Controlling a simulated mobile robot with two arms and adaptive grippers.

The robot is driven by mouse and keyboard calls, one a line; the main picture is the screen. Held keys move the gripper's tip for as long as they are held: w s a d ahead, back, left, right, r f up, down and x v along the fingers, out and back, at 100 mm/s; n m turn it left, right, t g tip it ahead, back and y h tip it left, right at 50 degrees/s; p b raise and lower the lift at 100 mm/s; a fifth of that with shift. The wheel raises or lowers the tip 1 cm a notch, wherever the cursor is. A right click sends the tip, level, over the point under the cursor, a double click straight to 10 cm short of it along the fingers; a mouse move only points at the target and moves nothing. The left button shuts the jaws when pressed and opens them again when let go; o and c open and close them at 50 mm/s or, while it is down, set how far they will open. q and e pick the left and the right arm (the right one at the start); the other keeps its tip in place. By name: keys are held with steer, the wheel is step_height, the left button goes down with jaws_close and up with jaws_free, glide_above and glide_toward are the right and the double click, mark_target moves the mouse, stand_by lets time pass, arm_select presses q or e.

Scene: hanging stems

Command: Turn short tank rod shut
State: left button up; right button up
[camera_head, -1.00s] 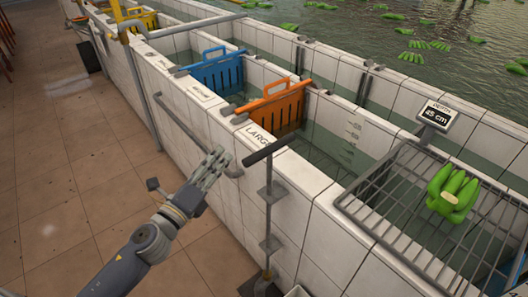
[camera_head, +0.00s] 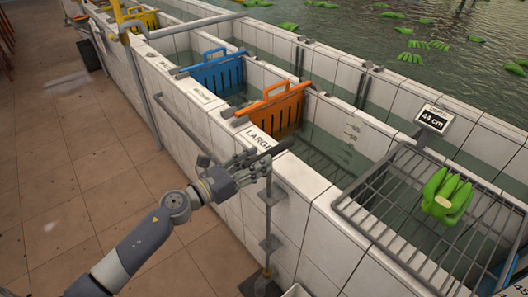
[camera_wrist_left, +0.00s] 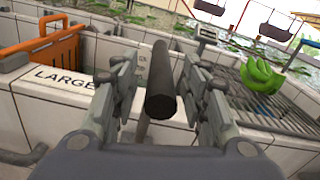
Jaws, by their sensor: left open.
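The short tank rod is an upright grey rod (camera_head: 268,222) on the outer tiled wall of the tank, topped by a dark crossbar handle (camera_head: 276,149). In the head view my left gripper (camera_head: 258,162) is at the handle and covers its left part. In the left wrist view the dark handle (camera_wrist_left: 161,85) points toward the camera between the two open fingers of my left gripper (camera_wrist_left: 160,92). I cannot tell whether the fingers touch it. My right gripper is not in view.
An orange gate (camera_head: 275,108) and a blue gate (camera_head: 213,73) stand in the tank channels. A wire rack (camera_head: 385,215) with green bananas (camera_head: 446,196) lies over the tank at right. A display (camera_head: 432,119) reads 44 cm.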

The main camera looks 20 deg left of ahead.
arm_select(q)
steer(key=shift+x, duration=1.45)
steer(key=shift+c, duration=0.5)
jaws_close()
